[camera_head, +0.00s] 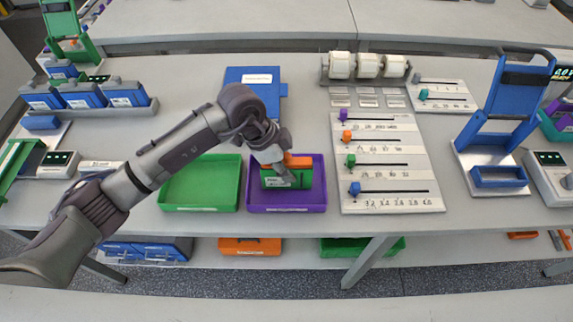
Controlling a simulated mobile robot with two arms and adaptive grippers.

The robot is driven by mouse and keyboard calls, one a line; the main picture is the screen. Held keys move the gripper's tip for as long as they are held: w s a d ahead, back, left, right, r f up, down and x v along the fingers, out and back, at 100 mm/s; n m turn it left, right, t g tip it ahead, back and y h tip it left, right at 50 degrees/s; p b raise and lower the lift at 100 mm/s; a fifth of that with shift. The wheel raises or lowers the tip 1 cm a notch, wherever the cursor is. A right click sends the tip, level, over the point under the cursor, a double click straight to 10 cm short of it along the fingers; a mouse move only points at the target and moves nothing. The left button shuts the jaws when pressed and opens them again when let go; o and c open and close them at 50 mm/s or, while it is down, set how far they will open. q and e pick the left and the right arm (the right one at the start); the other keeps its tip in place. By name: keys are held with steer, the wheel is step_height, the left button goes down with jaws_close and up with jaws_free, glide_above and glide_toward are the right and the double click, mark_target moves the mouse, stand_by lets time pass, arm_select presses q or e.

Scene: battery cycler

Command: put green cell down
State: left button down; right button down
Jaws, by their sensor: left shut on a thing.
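The green cell (289,181) shows in the head view at the purple tray (262,209), with an orange part (300,160) along its top. My left gripper (283,162) reaches down from the upper left and is shut on the green cell. The cell looks upright and within the outline of the purple tray. The gripper's fingers hide part of its top. I cannot tell whether its underside touches the tray floor. My right gripper is not in view.
An empty green tray (202,184) stands left of the purple tray. A slider board (388,180) is close on the right, a blue binder (253,80) behind. Blue cells (82,95) stand in a rack at left, and a blue press (500,120) stands at right.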

arm_select(q)
steer(key=c, duration=1.3)
jaws_free()
steer(key=shift+f, duration=0.15)
steer(key=shift+c, duration=0.2)
steer(key=o, duration=0.5)
steer(key=shift+c, duration=0.2)
steer(key=shift+r, duration=0.25)
steer(key=b+v, duration=0.2)
steer(key=v, duration=1)
steer(key=shift+s+f, duration=0.15)
